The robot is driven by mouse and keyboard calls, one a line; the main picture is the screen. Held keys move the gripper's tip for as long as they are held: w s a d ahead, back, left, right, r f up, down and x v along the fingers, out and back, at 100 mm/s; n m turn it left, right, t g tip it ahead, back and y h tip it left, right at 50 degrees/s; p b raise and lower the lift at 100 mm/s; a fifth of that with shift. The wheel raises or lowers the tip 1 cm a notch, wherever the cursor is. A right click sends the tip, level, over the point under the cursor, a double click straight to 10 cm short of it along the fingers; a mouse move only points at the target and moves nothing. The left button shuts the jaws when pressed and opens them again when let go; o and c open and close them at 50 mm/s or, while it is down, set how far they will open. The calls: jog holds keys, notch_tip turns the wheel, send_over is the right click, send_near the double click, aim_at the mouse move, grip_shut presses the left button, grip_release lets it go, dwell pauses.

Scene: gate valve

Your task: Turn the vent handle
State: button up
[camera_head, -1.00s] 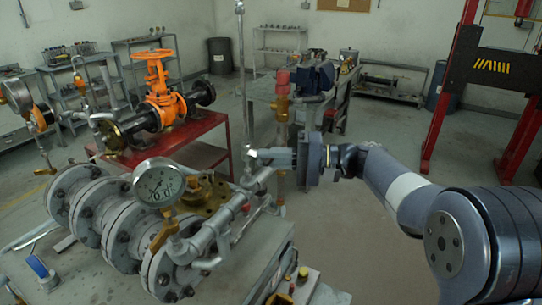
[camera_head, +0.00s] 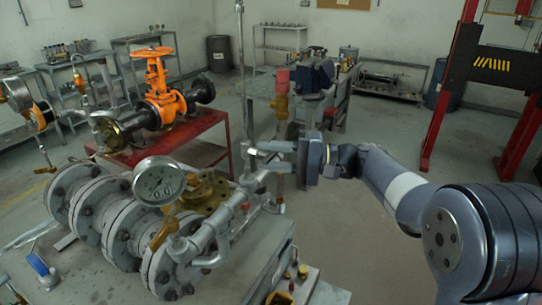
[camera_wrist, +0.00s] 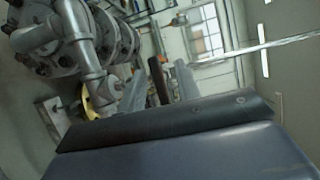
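My gripper (camera_head: 258,158) is beside the thin upright pipe (camera_head: 240,75) at the right end of the grey pipework (camera_head: 225,222). Its two fingers show one above the other with a gap between them. In the wrist view the grey fingers of my gripper (camera_wrist: 160,88) stand apart, with a narrow dark bar (camera_wrist: 157,80) between them and space on both sides. This bar may be the vent handle, but I cannot tell for sure. I cannot tell whether a finger touches it. The grey pipework also shows in the wrist view (camera_wrist: 88,60).
A pressure gauge (camera_head: 159,182) and grey flanges (camera_head: 88,208) stand at the left. An orange valve (camera_head: 160,85) sits on a red stand (camera_head: 200,140) behind. A brass and red fitting (camera_head: 282,100) rises just behind my gripper. Open floor (camera_head: 370,260) lies to the right.

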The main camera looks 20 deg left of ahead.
jog(key=shift+d, duration=0.1)
jog(key=b+v, duration=0.1)
jog(key=v, duration=0.9)
jog(key=shift+d, duration=0.3)
jog(key=p+x, duration=0.1)
jog(key=x, duration=0.9)
jog(key=shift+a, duration=0.35)
jog(key=shift+a, duration=0.1)
